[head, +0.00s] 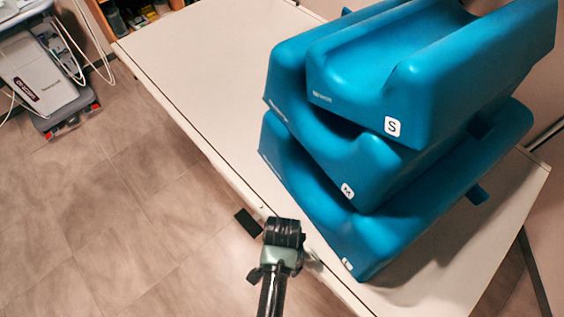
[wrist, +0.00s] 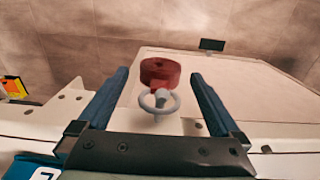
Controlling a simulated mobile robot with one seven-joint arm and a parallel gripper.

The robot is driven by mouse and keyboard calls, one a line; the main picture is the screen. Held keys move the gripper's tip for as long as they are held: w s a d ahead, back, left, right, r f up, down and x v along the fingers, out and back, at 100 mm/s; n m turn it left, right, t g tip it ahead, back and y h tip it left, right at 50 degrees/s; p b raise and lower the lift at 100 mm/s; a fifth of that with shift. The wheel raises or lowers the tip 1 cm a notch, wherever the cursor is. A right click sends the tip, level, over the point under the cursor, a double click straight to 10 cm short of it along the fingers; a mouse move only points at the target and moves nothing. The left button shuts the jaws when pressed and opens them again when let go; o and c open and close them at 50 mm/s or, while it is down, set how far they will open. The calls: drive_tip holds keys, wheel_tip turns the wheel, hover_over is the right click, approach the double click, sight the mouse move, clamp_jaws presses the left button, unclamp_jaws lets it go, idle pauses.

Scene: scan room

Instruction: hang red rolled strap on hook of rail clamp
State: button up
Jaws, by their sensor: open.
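The red rolled strap (wrist: 160,70) shows in the wrist view as a dark red roll, with a pale grey ring (wrist: 158,111) at its near side. My gripper (wrist: 159,75) is open, its two blue fingers apart on either side of the strap and ring. I see space between each finger and the strap. In the head view a dark jointed part with a green-grey body and a knob stands by the table's near edge; I cannot tell whether it is my arm or the clamp. The strap is not visible there. I cannot make out the hook in either view.
Blue foam supports (head: 400,70) are stacked on the right of the white table (head: 190,60). The table's left part is clear. A small black piece (head: 248,222) lies beside the table edge. A grey wheeled device (head: 45,85) stands at upper left; the tiled floor (head: 90,210) before it is free.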

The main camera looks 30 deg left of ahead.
wheel_tip(320, 180, up, 13)
drive_tip(key=shift+f, duration=0.1)
idle(0.3)
